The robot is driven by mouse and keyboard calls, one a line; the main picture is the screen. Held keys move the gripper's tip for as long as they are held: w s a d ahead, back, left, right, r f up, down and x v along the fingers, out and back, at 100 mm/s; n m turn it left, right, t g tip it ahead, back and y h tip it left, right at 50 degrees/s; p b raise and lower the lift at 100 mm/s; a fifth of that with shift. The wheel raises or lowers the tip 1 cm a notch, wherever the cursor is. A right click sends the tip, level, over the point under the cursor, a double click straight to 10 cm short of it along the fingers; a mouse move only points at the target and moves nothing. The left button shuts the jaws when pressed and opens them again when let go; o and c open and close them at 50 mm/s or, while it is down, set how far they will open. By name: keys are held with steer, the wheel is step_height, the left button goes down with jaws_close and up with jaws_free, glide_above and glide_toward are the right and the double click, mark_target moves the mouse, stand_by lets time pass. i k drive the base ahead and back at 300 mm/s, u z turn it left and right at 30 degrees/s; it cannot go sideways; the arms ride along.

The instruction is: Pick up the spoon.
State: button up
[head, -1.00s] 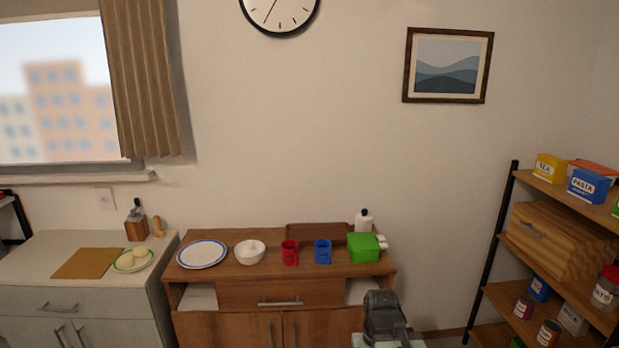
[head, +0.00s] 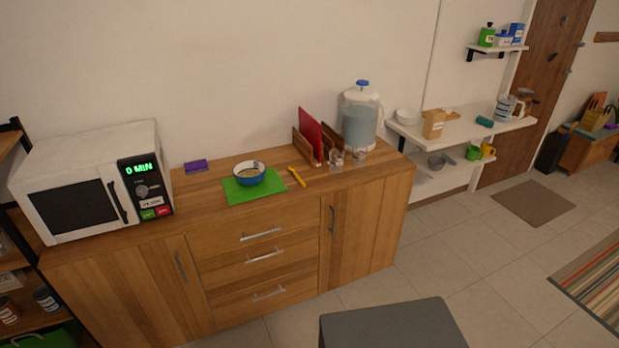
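A yellow utensil that looks like the spoon (head: 297,177) lies on the wooden cabinet top (head: 220,200). It is just right of a green mat (head: 238,193) that holds a blue-rimmed bowl (head: 249,177). It lies apart from the bowl, near the foot of the rack with the red board. My gripper is not in view, so its distance from the spoon and its state do not show.
A microwave (head: 95,187) stands on the left of the cabinet, with a purple item (head: 196,166) beside it. A red board (head: 311,135), glasses and a water dispenser (head: 360,122) stand to the right of the spoon. A grey block (head: 390,325) fills the bottom foreground.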

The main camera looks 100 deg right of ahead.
mark_target(292, 169)
steer(key=z, duration=3.25)
